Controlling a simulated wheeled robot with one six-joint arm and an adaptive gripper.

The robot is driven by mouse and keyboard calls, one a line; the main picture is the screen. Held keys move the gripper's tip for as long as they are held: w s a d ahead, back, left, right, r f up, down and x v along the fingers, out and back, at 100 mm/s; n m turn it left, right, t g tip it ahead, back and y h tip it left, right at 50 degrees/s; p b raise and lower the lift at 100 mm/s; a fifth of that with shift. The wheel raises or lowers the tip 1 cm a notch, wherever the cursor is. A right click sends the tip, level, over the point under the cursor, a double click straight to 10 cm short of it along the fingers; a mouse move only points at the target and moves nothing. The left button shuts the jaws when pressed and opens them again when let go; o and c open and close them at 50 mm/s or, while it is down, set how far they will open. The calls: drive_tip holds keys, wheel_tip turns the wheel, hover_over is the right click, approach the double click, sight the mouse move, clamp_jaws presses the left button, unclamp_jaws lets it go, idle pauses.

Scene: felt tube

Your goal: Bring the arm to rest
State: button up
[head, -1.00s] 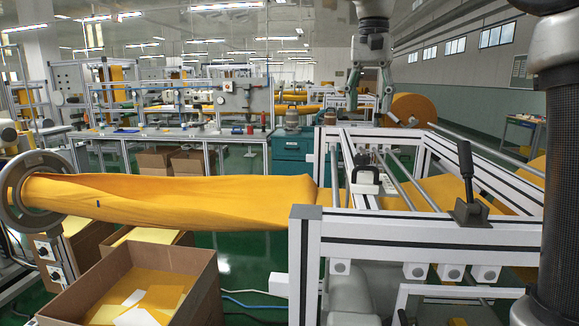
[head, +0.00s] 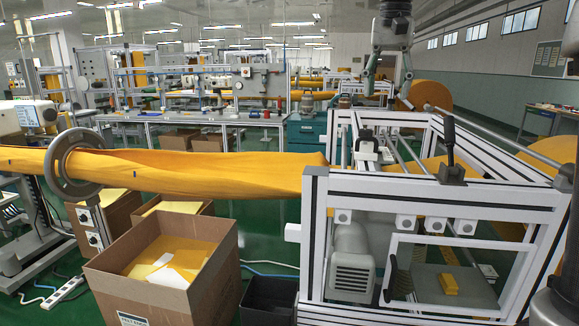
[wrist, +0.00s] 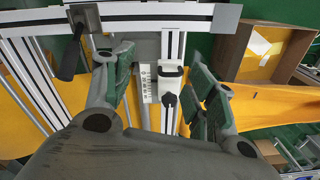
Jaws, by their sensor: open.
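My gripper (head: 387,88) hangs at the top of the head view, fingers pointing down, above the back of the white metal frame (head: 400,190). In the wrist view my gripper (wrist: 160,85) has its two green-padded fingers wide apart with nothing between them. Below and beyond that gap is a small white device with a black knob (wrist: 170,82), apart from the fingers. It also shows on the frame in the head view (head: 367,149). The orange felt tube (head: 230,172) runs from a grey ring (head: 60,165) at the left into the frame.
A cardboard box (head: 215,285) with orange and white sheets stands front left, beside a dark bin (head: 268,300). A black lever (head: 449,140) rises from the frame's near rail. A small yellow block (head: 448,284) lies inside the frame low down. Work benches stand behind.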

wheel_tip(320, 180, down, 9)
drive_tip(key=s+d+n+t, duration=0.1)
drive_tip(key=s+d+n, duration=0.15)
drive_tip(key=n, duration=0.25)
drive_tip(key=s+d+f+t, duration=0.1)
drive_tip(key=s+d+f, duration=0.2)
drive_tip(key=s, duration=0.4)
drive_tip(key=s+d+f+t, duration=0.1)
drive_tip(key=s+d+f, duration=0.3)
drive_tip(key=s, duration=0.4)
drive_tip(key=s+d+f+t, duration=0.1)
drive_tip(key=s+d+f, duration=0.2)
drive_tip(key=s+d, duration=0.2)
drive_tip(key=shift+s+d+f+n, duration=0.15)
drive_tip(key=shift+s+f+n, duration=0.15)
drive_tip(key=shift+s, duration=0.85)
